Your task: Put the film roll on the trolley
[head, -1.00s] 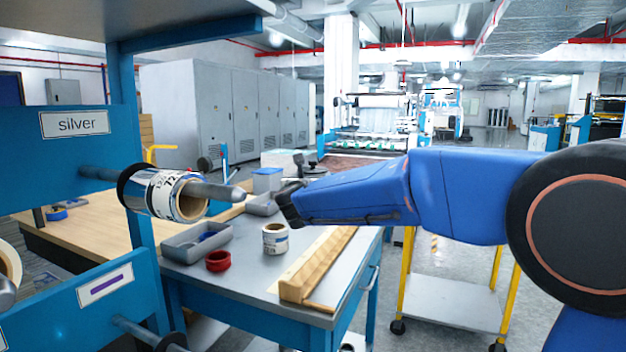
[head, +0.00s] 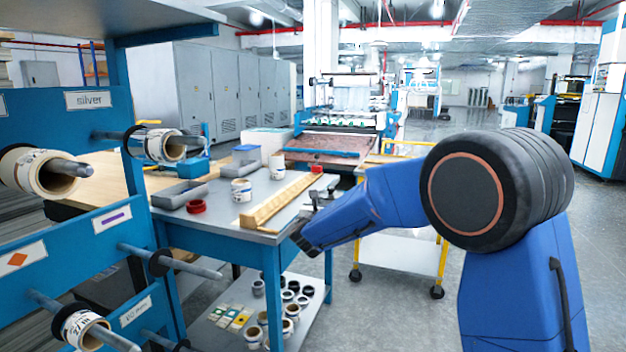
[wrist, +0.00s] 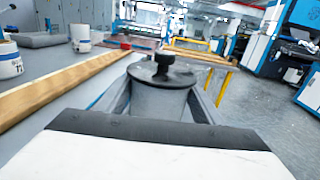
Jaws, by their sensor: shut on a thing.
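My gripper (head: 300,238) is in front of the bench's right end, beside the long wooden block. In the wrist view my gripper (wrist: 160,95) is shut on a grey cylinder (wrist: 160,102) with a dark round top and a black knob. I cannot tell whether this cylinder is the film roll. Labelled rolls hang on the rack's pegs, one under the "silver" label (head: 152,145) and one at left (head: 30,170). Two white rolls stand on the bench (head: 241,191) (head: 277,166). The yellow-framed trolley (head: 441,262) stands right of the bench, partly hidden by my arm.
The blue rack (head: 115,215) with protruding pegs is at left. Open floor lies at right.

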